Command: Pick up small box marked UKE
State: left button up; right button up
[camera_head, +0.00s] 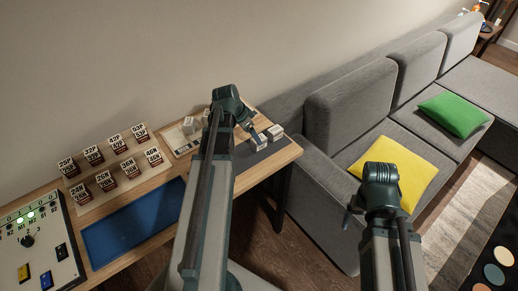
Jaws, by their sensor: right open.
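Two small pale boxes stand on the dark mat at the right end of the wooden table, a left one (260,139) and a right one (275,131). More small pale boxes (188,125) stand on a board further left. The lettering is too small to read, so I cannot tell which box is marked UKE. My left arm reaches over the table, and its gripper (252,128) is close by the left box on the mat; its jaws are too small to judge. My right gripper (347,218) is open, off the table in front of the sofa, with nothing seen in it.
Several labelled dark-and-white packs (94,154) stand in two rows on the table. A blue mat (128,229) lies before them, bare where visible. A switch panel (42,248) is at left. A grey sofa (345,97) with yellow (400,168) and green (455,114) cushions stands right.

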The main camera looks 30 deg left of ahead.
aim_at(254, 145)
pick_arm(q)
jog(key=shift+w+d+f, duration=0.1)
jog(key=shift+f, duration=0.15)
jog(key=b+x, duration=0.2)
jog(key=d+b+x, duration=0.1)
jog(key=b+x, duration=0.1)
jog(key=x, duration=0.1)
jog(key=shift+w+b, duration=0.1)
jog(key=shift+b, duration=0.2)
jog(key=shift+r, duration=0.15)
jog(key=shift+c, duration=0.3)
grip_shut()
